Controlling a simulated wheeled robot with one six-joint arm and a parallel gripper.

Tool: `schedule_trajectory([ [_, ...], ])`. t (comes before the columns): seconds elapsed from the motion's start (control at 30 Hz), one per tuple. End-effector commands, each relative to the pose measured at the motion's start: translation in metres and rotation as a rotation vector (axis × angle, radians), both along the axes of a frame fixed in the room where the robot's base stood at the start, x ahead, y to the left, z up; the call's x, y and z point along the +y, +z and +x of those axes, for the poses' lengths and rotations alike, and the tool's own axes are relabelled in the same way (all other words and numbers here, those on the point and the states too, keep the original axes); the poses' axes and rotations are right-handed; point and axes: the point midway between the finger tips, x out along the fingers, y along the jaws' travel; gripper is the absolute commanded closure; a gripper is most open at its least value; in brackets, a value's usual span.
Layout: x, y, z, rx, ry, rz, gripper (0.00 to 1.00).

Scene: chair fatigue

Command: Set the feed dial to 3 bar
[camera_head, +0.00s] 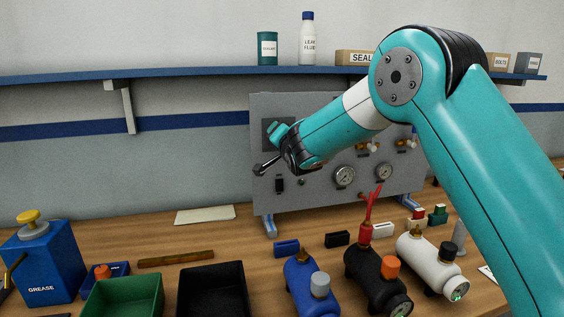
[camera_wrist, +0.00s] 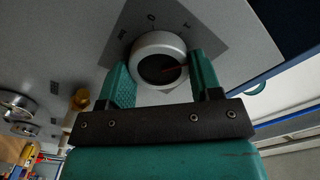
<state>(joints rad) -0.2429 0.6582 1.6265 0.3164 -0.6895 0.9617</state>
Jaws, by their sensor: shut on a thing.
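The feed dial (camera_wrist: 158,58) is a round silver knob with a dark face and a thin red pointer line, on a dark grey scale plate (camera_wrist: 185,20). A mark like a 0 shows on the plate, with other marks I cannot read. In the wrist view the red line points to the right. My gripper (camera_wrist: 157,66) has its teal fingers on either side of the knob, shut on it. In the head view my gripper (camera_head: 268,150) is at the left part of the grey panel (camera_head: 320,110), and the knob is mostly hidden.
Round gauges (camera_head: 344,176) and brass valves sit to the right on the panel. Below, the bench holds a blue bottle (camera_head: 304,285), a black one (camera_head: 376,280), a white one (camera_head: 430,262), a green bin (camera_head: 125,297) and a grease can (camera_head: 45,265). A blue shelf (camera_head: 190,76) runs above.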

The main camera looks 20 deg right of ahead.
Motion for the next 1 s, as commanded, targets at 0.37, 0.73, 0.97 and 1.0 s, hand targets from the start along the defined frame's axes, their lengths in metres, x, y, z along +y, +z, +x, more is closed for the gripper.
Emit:
schedule_trajectory([
  [0.37, -0.0006, -0.0094, -0.0001, -0.005, 0.002, 0.358, 0.65],
  [0.73, -0.0010, -0.0082, 0.0000, -0.003, 0.002, 0.697, 0.65],
  [0.97, -0.0012, -0.0068, 0.0003, -0.002, 0.001, 0.861, 0.65],
  [1.0, -0.0013, -0.0068, 0.0003, 0.000, 0.001, 0.883, 0.65],
])
